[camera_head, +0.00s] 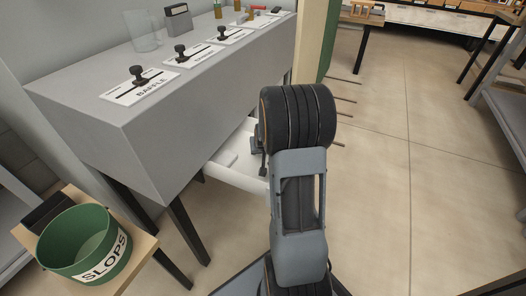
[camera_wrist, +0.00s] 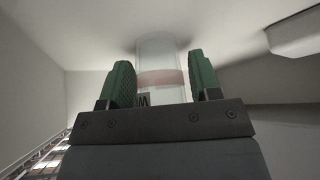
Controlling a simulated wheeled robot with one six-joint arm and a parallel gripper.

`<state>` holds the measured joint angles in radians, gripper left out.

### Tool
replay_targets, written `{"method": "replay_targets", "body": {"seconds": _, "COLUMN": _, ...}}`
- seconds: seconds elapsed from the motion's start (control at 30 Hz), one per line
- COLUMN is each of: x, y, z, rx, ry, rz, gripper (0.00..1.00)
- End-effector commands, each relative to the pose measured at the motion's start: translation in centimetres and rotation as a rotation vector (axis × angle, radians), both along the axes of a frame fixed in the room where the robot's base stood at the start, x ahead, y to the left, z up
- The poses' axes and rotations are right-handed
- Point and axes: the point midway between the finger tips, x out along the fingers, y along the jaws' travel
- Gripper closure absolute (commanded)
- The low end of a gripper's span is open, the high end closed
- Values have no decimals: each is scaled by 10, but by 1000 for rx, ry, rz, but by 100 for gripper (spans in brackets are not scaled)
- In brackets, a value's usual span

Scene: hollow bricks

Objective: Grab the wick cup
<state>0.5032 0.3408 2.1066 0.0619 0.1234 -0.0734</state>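In the wrist view, a clear cup (camera_wrist: 158,55) with a pale reddish band stands in front of my gripper (camera_wrist: 160,62). A small tag with a "W" (camera_wrist: 144,99) shows low beside it, partly hidden by the gripper body; I cannot read the rest. The two green fingers are spread to the cup's left and right, with a visible gap on each side. The gripper is open, and I cannot tell how far the cup reaches between the fingers. In the head view my gripper and this cup are hidden behind my arm.
A grey counter (camera_head: 165,128) holds another clear cup (camera_head: 145,33) and several labelled cards with black handles. A white tray-like shelf (camera_head: 232,176) sits beneath it. A green SLOPS bucket (camera_head: 84,243) stands on a wooden stand at lower left. Open floor (camera_head: 410,190) lies at right.

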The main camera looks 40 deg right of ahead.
Motion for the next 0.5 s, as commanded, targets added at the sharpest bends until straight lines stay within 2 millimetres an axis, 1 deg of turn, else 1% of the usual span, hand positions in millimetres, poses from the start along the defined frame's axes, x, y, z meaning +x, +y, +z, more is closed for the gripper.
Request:
{"method": "replay_targets", "body": {"seconds": 0.03, "x": 0, "y": 0, "z": 0, "rx": 0, "ry": 0, "rz": 0, "gripper": 48}}
{"method": "replay_targets", "body": {"seconds": 0.07, "x": 0, "y": 0, "z": 0, "rx": 0, "ry": 0, "rz": 0, "gripper": 50}}
{"method": "replay_targets", "body": {"seconds": 0.4, "x": 0, "y": 0, "z": 0, "rx": 0, "ry": 0, "rz": 0, "gripper": 83}}
{"method": "replay_targets", "body": {"seconds": 0.5, "x": 0, "y": 0, "z": 0, "rx": 0, "ry": 0, "rz": 0, "gripper": 83}}
